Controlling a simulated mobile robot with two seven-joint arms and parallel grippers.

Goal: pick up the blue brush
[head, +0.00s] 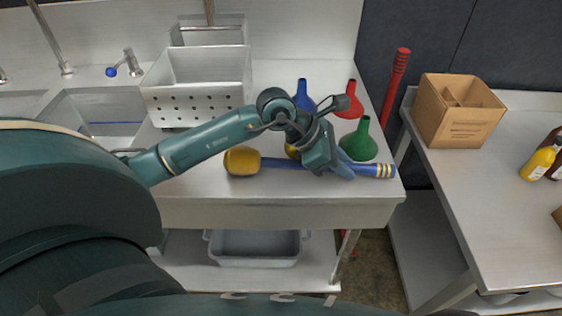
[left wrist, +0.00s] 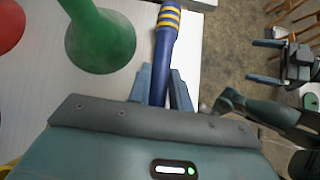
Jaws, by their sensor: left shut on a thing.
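The blue brush (head: 280,163) lies across the front of the steel counter, with a yellow head at the left and yellow stripes near the right end of its handle. My left gripper (head: 343,170) is shut on the handle, right of its middle. In the left wrist view the handle (left wrist: 164,55) runs between the fingers of my left gripper (left wrist: 160,88). I cannot tell whether the brush touches the counter. My right gripper (left wrist: 250,60) shows in the left wrist view, open and empty, off beyond the counter edge.
Green (head: 358,144), red (head: 350,103) and blue (head: 302,94) funnels stand behind the brush. A white perforated bin (head: 198,90) is at the back left. A yellow round thing is partly hidden behind my left wrist. A cardboard box (head: 465,122) stands on the right table.

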